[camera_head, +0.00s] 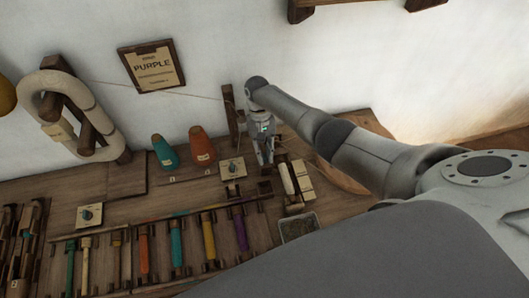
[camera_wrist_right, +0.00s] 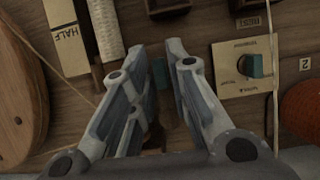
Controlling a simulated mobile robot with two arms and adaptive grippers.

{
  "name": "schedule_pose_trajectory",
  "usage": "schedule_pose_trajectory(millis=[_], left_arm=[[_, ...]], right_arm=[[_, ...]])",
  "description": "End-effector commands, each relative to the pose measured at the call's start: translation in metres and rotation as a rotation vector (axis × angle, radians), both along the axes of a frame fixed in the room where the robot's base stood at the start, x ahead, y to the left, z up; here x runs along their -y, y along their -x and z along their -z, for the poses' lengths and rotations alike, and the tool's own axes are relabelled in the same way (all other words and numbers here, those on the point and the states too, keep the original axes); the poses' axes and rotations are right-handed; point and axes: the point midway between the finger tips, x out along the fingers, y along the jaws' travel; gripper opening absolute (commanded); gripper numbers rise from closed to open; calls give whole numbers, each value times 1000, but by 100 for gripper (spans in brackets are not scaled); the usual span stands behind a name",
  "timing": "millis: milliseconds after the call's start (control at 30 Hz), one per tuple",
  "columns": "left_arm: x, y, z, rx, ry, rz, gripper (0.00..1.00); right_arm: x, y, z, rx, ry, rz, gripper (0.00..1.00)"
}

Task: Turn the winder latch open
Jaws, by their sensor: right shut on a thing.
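My right gripper (camera_head: 265,163) reaches down to the bench beside the winder's pale wound bobbin (camera_head: 287,178). In the right wrist view, its two fingers (camera_wrist_right: 158,62) are close together around a small dark teal piece, the winder latch (camera_wrist_right: 160,74). The fingers hide most of the latch, so I cannot tell its angle. The white wound bobbin (camera_wrist_right: 107,30) stands just left of the fingers in that view, next to a card reading HALF (camera_wrist_right: 66,38). My left gripper is not in view.
A plate with a teal knob (camera_wrist_right: 254,66) lies right of the fingers; an orange cone (camera_wrist_right: 303,112) is close by. The head view shows a teal cone (camera_head: 164,152), a rack of coloured bobbins (camera_head: 208,238), a tray (camera_head: 298,226) and a PURPLE board (camera_head: 152,66) on the wall.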

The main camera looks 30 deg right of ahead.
Motion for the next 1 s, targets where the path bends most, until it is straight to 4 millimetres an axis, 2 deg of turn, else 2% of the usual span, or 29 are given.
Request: schedule_pose_trajectory(millis=[500, 533, 633, 1000], left_arm=[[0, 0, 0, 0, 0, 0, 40], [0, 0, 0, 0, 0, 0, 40], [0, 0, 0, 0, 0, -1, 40], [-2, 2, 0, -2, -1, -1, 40]], right_arm=[[0, -1, -1, 3, 0, -22, 0], [0, -1, -1, 3, 0, -22, 18], [0, -1, 0, 3, -1, -22, 31], [0, -2, -4, 2, -1, -21, 31]])
